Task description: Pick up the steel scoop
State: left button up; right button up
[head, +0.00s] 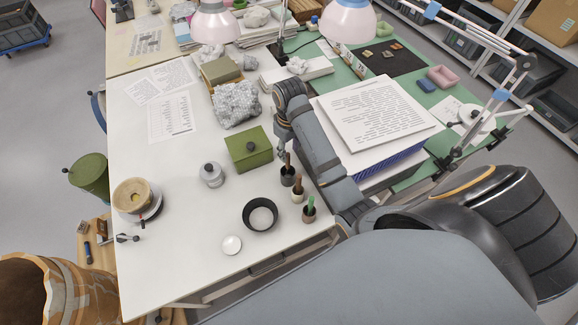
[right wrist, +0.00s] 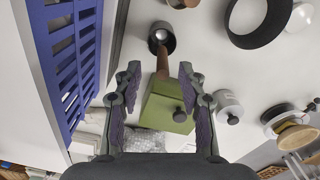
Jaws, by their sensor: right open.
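My right gripper (head: 283,137) is just behind the far cup (head: 288,178). In the right wrist view my right gripper (right wrist: 160,71) is open, and a brown handle (right wrist: 163,60) rising from a dark cup (right wrist: 161,37) lines up between its fingers. Contact is not visible. My left gripper is out of view.
A green lidded box (head: 245,150) stands close left of my right gripper. A stack of papers (head: 375,112) lies to the right. A black ring (head: 260,215), a white dish (head: 231,245) and a grey jar (head: 211,175) stand nearby.

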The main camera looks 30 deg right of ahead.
aim_at(289, 154)
notch_tip(289, 154, down, 3)
jog(key=shift+w+f+b, duration=0.1)
jog(key=shift+w+b, duration=0.05)
jog(key=shift+b, duration=0.65)
jog(key=f+b, duration=0.5)
jog(key=shift+w+a+f, duration=0.1)
jog(key=shift+a, duration=0.15)
jog(key=shift+r, duration=0.2)
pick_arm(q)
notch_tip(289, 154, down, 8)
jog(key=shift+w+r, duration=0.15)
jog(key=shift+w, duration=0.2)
pick_arm(e)
grip_shut()
